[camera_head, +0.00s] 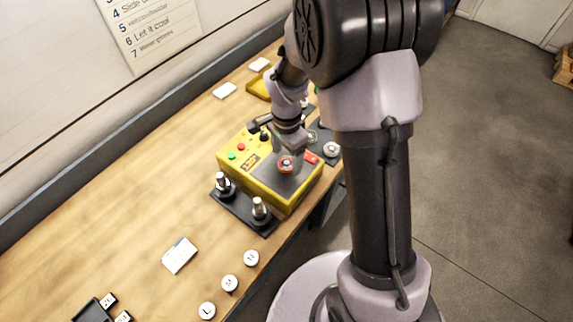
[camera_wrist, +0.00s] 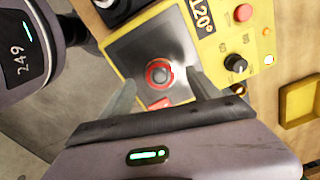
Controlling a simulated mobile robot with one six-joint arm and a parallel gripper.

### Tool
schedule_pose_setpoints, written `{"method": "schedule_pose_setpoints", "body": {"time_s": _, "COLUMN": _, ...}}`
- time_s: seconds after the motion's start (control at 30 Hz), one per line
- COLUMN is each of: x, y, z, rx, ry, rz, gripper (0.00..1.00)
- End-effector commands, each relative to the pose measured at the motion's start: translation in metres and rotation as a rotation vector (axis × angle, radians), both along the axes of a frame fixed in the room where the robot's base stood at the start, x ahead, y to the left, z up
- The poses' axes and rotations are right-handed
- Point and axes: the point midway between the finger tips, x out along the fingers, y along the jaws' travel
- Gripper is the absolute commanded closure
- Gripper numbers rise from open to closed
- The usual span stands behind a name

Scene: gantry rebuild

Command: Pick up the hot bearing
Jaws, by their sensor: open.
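The hot bearing (camera_wrist: 159,74) is a ring with a reddish rim on the dark plate of a yellow heater (camera_wrist: 212,27). The heater's display reads 120°, and the bearing sits around a small grey centre piece. In the head view the bearing (camera_head: 286,164) shows on the heater (camera_head: 235,160), just below my gripper (camera_head: 287,152). In the wrist view my gripper (camera_wrist: 162,88) is open, with one finger on each side of the bearing. I cannot tell how high the fingertips are above the plate.
A dark base with two upright metal posts (camera_head: 260,209) stands in front of the heater. Several round white pieces (camera_head: 230,283) and a white card (camera_head: 180,256) lie on the wooden bench (camera_head: 130,220). A yellow tray (camera_head: 259,86) is behind. The bench's left middle is clear.

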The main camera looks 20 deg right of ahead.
Motion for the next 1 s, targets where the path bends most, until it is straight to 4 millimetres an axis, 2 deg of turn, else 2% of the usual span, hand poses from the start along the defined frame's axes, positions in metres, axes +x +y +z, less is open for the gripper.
{"method": "schedule_pose_setpoints", "body": {"time_s": 0.03, "x": -0.0007, "y": -0.0002, "z": -0.0097, "rx": 0.0, "ry": 0.002, "rz": -0.001, "gripper": 0.29}}
{"method": "schedule_pose_setpoints", "body": {"time_s": 0.1, "x": -0.0006, "y": -0.0001, "z": -0.016, "rx": 0.001, "ry": 0.001, "rz": 0.0, "gripper": 0.29}}
{"method": "schedule_pose_setpoints", "body": {"time_s": 0.33, "x": -0.0004, "y": -0.0001, "z": -0.0162, "rx": 0.0, "ry": 0.0, "rz": 0.0, "gripper": 0.31}}
{"method": "schedule_pose_setpoints", "body": {"time_s": 0.6, "x": -0.0003, "y": -0.0001, "z": -0.016, "rx": 0.0, "ry": 0.0, "rz": 0.0, "gripper": 0.84}}
{"method": "schedule_pose_setpoints", "body": {"time_s": 0.7, "x": -0.0002, "y": -0.0002, "z": -0.0159, "rx": 0.0, "ry": -0.001, "rz": 0.0, "gripper": 1.0}}
{"method": "schedule_pose_setpoints", "body": {"time_s": 1.0, "x": 0.0002, "y": -0.0002, "z": -0.0102, "rx": 0.001, "ry": -0.002, "rz": 0.0, "gripper": 1.0}}
